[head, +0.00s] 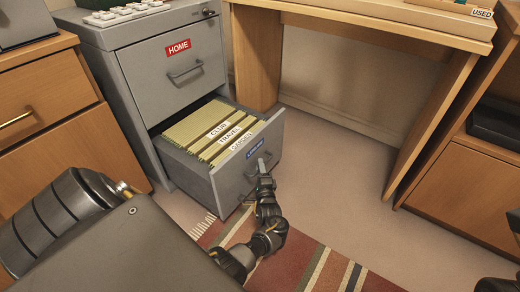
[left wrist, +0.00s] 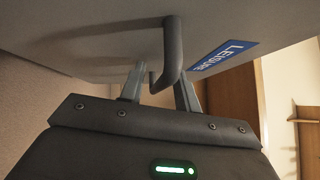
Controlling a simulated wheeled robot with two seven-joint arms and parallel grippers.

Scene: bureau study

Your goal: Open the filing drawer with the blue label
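The grey filing cabinet (head: 100,40) has a shut upper drawer with a red HOME label (head: 178,47). Its lower drawer (head: 230,185) stands well out and shows a blue label (head: 255,149), which reads LEISURE in the left wrist view (left wrist: 222,57). My left gripper (head: 264,168) is at this drawer's front. In the left wrist view its two fingers (left wrist: 160,82) are apart, on either side of the drawer's handle (left wrist: 173,50). A small gap shows beside the handle; firm contact cannot be made out. My right gripper is not in view.
Yellow folders (head: 205,130) fill the open drawer. A wooden desk (head: 365,25) stands at the back right, with wooden cabinets at left (head: 45,90) and right (head: 465,190). A striped rug (head: 310,265) lies in front. The floor right of the drawer is clear.

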